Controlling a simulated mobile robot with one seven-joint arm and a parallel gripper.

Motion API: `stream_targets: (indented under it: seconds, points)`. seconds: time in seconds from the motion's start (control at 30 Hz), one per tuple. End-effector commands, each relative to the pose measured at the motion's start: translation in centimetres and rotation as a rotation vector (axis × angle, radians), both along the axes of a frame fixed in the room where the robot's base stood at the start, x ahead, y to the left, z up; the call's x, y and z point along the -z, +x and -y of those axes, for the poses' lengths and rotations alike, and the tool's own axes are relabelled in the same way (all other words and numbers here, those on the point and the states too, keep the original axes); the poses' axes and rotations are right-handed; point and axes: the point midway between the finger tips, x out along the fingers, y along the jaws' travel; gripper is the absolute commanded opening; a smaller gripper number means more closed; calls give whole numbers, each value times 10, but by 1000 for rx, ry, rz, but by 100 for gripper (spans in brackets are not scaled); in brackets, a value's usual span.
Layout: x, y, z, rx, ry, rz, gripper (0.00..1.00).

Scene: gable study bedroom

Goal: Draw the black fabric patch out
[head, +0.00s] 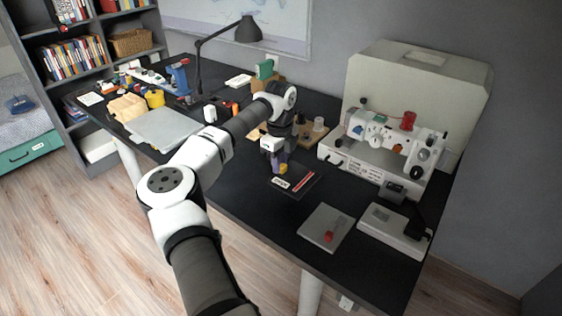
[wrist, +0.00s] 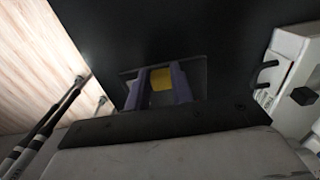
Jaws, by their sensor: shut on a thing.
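My gripper (head: 276,163) points down over the black desk, its purple fingers shut on a small yellow piece (head: 284,168). The wrist view also shows the yellow piece (wrist: 160,79) between the two fingertips. Just below lies a flat dark rectangular piece (head: 303,186) with a white label and a red strip; it also shows in the wrist view (wrist: 197,72) around the fingers. I cannot tell whether this dark piece is the black fabric patch, or whether the yellow piece is joined to it. No other clear black patch shows.
A white sewing machine (head: 385,145) stands behind on the right, before a pale cover (head: 415,85). A grey plate (head: 325,227) and a white box-like device (head: 393,230) lie at the front right. A closed laptop (head: 163,128) lies left. Bare desk separates the dark piece from the plate.

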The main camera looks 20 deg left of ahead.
Motion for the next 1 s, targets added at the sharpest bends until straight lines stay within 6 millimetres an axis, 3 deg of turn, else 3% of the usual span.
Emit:
stream_targets:
  seconds: [0.37,1.0]
  points:
    - [0,1,-2,0,0,0,0]
    - [-1,8,-26,0,0,1,0]
